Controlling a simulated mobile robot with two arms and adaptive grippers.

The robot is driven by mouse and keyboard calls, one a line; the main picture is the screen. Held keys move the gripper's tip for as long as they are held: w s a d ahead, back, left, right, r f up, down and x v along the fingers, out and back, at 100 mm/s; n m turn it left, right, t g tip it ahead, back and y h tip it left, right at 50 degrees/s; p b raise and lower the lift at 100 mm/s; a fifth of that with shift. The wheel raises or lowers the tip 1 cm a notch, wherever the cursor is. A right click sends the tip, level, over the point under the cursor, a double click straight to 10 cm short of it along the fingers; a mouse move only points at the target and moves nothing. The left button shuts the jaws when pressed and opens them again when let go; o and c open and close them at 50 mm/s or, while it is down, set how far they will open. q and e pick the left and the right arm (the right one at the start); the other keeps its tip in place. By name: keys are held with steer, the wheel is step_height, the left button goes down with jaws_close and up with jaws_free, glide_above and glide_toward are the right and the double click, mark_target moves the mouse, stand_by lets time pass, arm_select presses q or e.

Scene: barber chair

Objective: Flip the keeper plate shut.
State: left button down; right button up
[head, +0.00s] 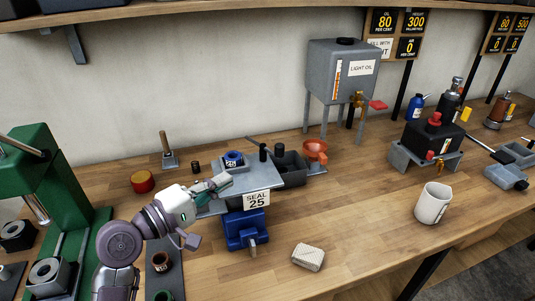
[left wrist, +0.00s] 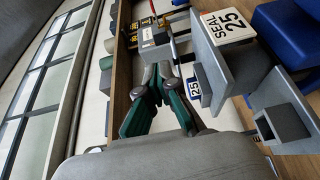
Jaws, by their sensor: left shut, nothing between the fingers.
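The grey fixture (head: 275,176) with a "SEAL 25" label (head: 257,200) stands on a blue base (head: 245,230) near the middle of the bench. The fixture also shows in the left wrist view (left wrist: 215,55). A blue part marked 25 (head: 233,159) sits at its back left; it shows in the left wrist view (left wrist: 194,88) too. I cannot tell for certain which grey piece is the keeper plate. My left gripper (head: 222,182) is shut and empty at the fixture's left end; its green fingers meet in the left wrist view (left wrist: 163,68). Contact is unclear.
A green press (head: 50,170) is at the left.

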mark_target(276, 151)
arm_select(q)
steer(key=p+x, duration=0.3)
steer(key=x, duration=0.9)
steer(key=shift+d, duration=0.1)
steer(key=shift+w+d, duration=0.4)
arm_select(e)
steer(key=r, duration=0.1)
steer(key=w+r, duration=0.2)
steer(key=shift+w+a+r, duration=0.1)
steer(key=shift+a+r, duration=0.15)
steer(key=shift+r, duration=0.05)
steer(key=shift+w, duration=0.1)
